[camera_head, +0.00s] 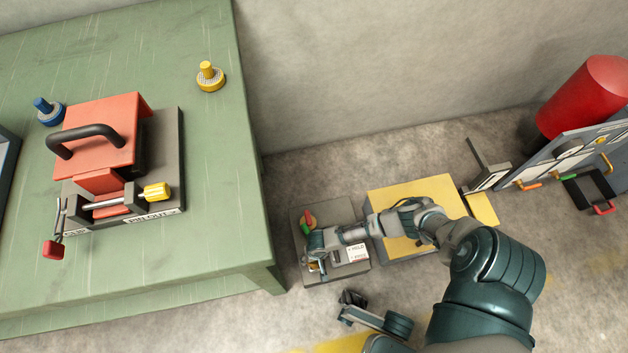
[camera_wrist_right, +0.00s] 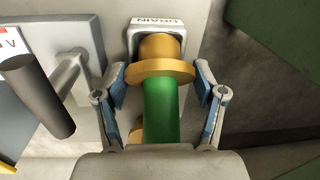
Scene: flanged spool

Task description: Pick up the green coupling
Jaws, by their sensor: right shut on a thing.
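The green coupling (camera_wrist_right: 161,112) is a green cylinder with a brass flange (camera_wrist_right: 160,72) at its far end, in the right wrist view. The flange sits against a grey port (camera_wrist_right: 134,42) labelled DRAIN. My right gripper (camera_wrist_right: 161,86) is shut on the coupling, with a blue-padded finger on each side. In the head view my right gripper (camera_head: 316,262) is over the grey floor unit, and the arm hides much of the coupling. My left gripper (camera_head: 351,299) appears near the bottom middle, apart from the unit; its opening is unclear.
A dark handle (camera_wrist_right: 40,98) is left of the coupling. A green table (camera_head: 215,205) with a red clamp fixture (camera_head: 98,135) stands left. A yellow platform (camera_head: 400,190) and red drum (camera_head: 588,98) are right.

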